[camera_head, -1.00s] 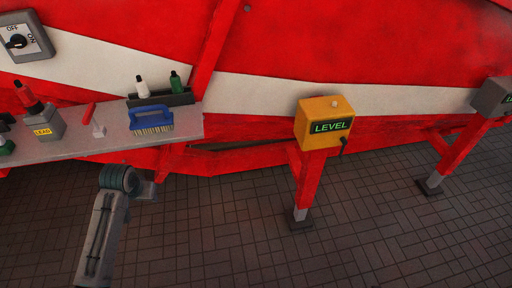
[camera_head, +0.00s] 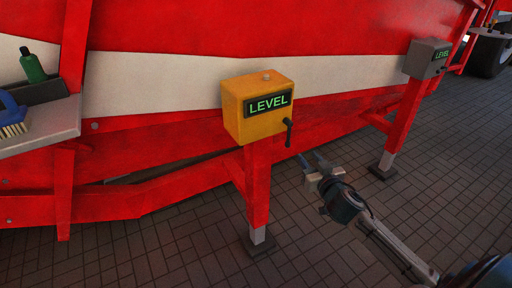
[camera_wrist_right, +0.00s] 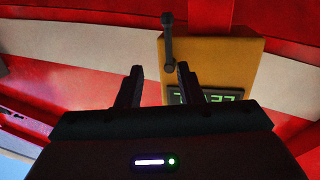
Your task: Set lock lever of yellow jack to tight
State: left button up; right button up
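The yellow jack (camera_head: 238,122) is a yellow box with a green "LEVEL" display, on a red leg with a grey foot. Its dark lock lever (camera_head: 288,133) is on the box's right side, with its handle hanging down in the head view. My right gripper (camera_head: 312,164) is below and right of the lever, apart from it, open and empty. In the right wrist view the gripper (camera_wrist_right: 155,72) has its two fingers spread, with the lever (camera_wrist_right: 168,42) beyond the fingertips and the yellow box (camera_wrist_right: 228,62) behind. My left gripper is not in view.
A shelf (camera_head: 55,122) with a blue brush (camera_head: 12,112) and a green bottle (camera_head: 33,68) is at the left. The tiled floor around the yellow jack's leg is clear.

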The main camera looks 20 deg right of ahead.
jog(key=w+r, duration=0.1)
jog(key=w, duration=1)
jog(key=shift+r+t+y, duration=0.15)
jog(key=shift+t+y, duration=0.15)
jog(key=shift+t, duration=0.1)
jog(key=shift+d, duration=0.1)
jog(key=shift+c, duration=0.4)
grip_shut()
